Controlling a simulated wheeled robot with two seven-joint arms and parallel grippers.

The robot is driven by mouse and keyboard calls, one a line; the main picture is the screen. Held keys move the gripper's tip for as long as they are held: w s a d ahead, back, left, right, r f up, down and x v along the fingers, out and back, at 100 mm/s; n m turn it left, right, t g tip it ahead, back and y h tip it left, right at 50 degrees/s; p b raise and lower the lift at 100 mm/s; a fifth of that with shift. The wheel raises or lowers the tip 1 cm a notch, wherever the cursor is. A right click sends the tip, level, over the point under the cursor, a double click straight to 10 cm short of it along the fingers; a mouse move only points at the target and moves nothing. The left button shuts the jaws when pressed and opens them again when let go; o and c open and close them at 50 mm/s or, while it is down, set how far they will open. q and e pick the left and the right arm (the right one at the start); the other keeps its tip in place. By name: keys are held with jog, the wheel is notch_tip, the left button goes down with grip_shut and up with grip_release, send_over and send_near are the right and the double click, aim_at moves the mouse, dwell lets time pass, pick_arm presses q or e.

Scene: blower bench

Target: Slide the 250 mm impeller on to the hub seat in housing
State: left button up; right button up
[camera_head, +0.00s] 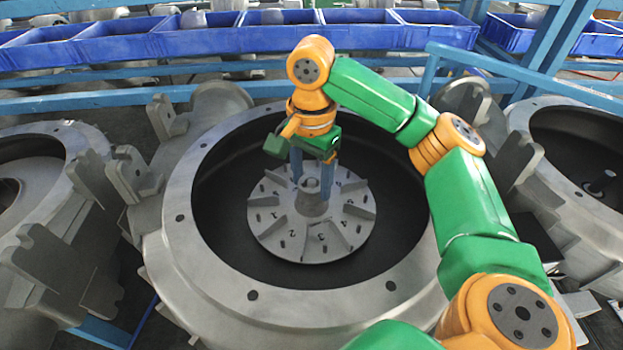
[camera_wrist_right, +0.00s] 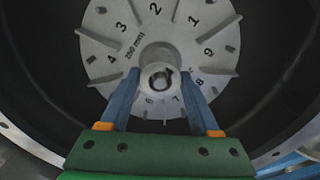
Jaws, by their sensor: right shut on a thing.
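The grey 250 mm impeller (camera_head: 270,222) is a disc with radial vanes, numbers and a raised central hub (camera_head: 312,204). It lies inside the opening of the large grey round housing (camera_head: 190,262), apart from the inner wall all round. My right gripper (camera_head: 312,184) reaches down from above, its two blue fingers shut on the hub. In the right wrist view the fingers (camera_wrist_right: 160,88) flank the hub, and the impeller's "250 mm" marking (camera_wrist_right: 133,44) is readable. The hub seat is hidden under the impeller, so I cannot tell whether they touch. My left gripper is not in view.
Other grey housings stand close at the left (camera_head: 75,135) and right (camera_head: 560,235). Blue bins (camera_head: 115,42) line a rack behind, with blue rails (camera_head: 200,92) in front of them. The dark housing interior (camera_head: 225,195) around the impeller is clear.

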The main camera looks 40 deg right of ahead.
jog(key=o, duration=1.5)
jog(key=shift+s+r, duration=0.1)
jog(key=shift+r, duration=0.4)
notch_tip(320, 180, up, 6)
jog(key=shift+r, duration=0.2)
